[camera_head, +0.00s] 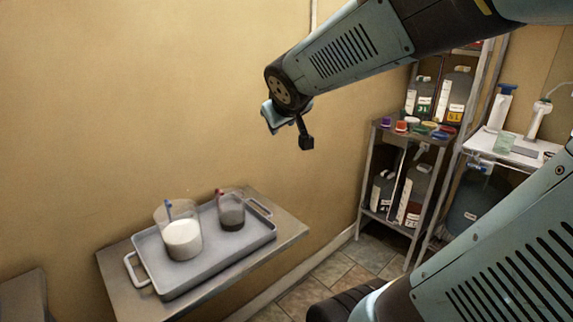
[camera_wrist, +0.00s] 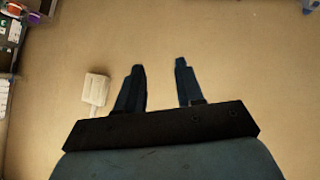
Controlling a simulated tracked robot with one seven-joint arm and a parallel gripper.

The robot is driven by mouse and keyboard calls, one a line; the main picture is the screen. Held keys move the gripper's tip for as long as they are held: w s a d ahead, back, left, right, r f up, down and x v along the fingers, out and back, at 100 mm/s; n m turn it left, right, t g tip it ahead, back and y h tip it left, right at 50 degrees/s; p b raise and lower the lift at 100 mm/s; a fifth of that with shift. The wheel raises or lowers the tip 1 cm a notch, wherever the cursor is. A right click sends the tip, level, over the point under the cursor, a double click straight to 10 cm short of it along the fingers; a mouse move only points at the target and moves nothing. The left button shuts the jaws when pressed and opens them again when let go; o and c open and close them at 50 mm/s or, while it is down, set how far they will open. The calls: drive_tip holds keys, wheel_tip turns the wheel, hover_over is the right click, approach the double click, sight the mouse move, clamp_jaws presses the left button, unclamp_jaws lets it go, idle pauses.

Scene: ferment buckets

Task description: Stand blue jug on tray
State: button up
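A grey tray (camera_head: 215,262) with raised handles rests on the small table. On it stands a clear jug (camera_head: 182,238) of white contents with a blue part at its rim, which I take as the blue jug. A second clear jug (camera_head: 231,212) with dark grey contents and a red part stands behind it to the right. Both look upright. My gripper (camera_wrist: 160,66) is open and empty in the wrist view, its two dark fingers apart over plain tan surface. In the head view my gripper end (camera_head: 290,118) hangs high in front of the wall, well above and right of the tray.
The small table (camera_head: 120,290) stands against the tan wall. A rack (camera_head: 400,190) with bottles and coloured lids is at right, beside a white shelf (camera_head: 515,150) with bottles. A pale block (camera_wrist: 96,90) shows left of my fingers. Air above the tray is clear.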

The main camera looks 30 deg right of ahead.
drive_tip(key=s+a+f+m+g+y, duration=0.1)
drive_tip(key=s+a+g, duration=0.1)
drive_tip(key=s, duration=0.5)
drive_tip(key=s+a+f+m+g+y, duration=0.1)
drive_tip(key=s+a+g, duration=0.1)
drive_tip(key=s, duration=0.6)
drive_tip(key=shift+s+a+f+y, duration=0.2)
drive_tip(key=shift+a+f+y, duration=0.2)
drive_tip(key=shift+a, duration=0.15)
